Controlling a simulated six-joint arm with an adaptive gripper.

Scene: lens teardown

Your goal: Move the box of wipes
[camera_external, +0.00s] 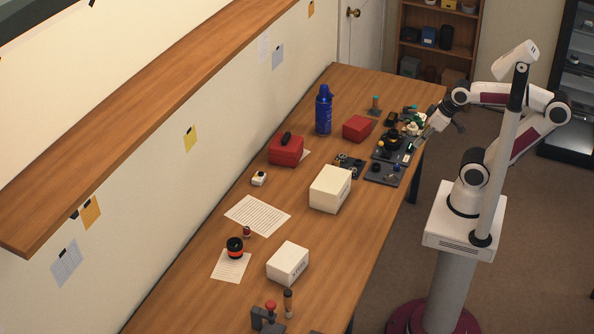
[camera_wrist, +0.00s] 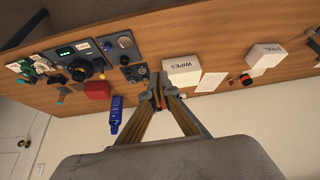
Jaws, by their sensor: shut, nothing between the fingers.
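The box of wipes (camera_wrist: 182,72) is a white box with WIPES printed on its side in the wrist view. In the external view it appears to be the larger white box (camera_external: 328,190) standing on the middle of the table. My gripper (camera_external: 417,142) is at the right edge of the table, by the dark equipment, well apart from the box. In the wrist view my gripper (camera_wrist: 158,92) shows its fingers together with nothing between them.
A second white box (camera_wrist: 265,58), marked STEEL, stands farther along the wooden table (camera_external: 215,292). A blue bottle (camera_external: 323,110), two red boxes (camera_external: 286,150) (camera_external: 357,128) and dark plates with parts (camera_external: 384,173) are near the wipes. Paper sheets (camera_external: 257,215) lie at left.

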